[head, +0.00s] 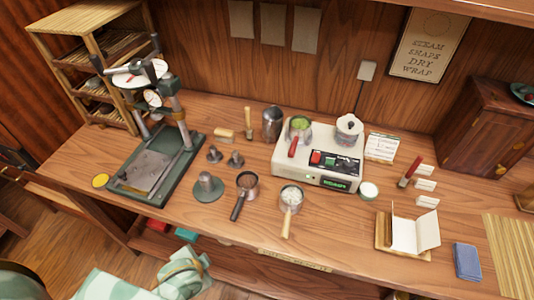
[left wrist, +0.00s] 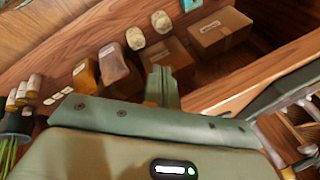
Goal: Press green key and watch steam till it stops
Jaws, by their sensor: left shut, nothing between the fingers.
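The steam unit (head: 282,163) is a cream box on the bench in the head view. A red-handled cup with green contents (head: 300,125) and a lidded pale pot (head: 348,129) stand on top. I can make out no clear steam. My left gripper (left wrist: 164,85) shows in the left wrist view, shut and empty, away from the unit. My right gripper is in neither view.
A green press (head: 150,165) stands at the left of the bench (head: 330,230). Two handled pans (head: 246,186) (head: 291,197) and small metal weights sit before the unit. An open booklet (head: 413,233) lies at right. In the left wrist view, wrapped parcels and a cardboard box (left wrist: 221,33) lie on boards.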

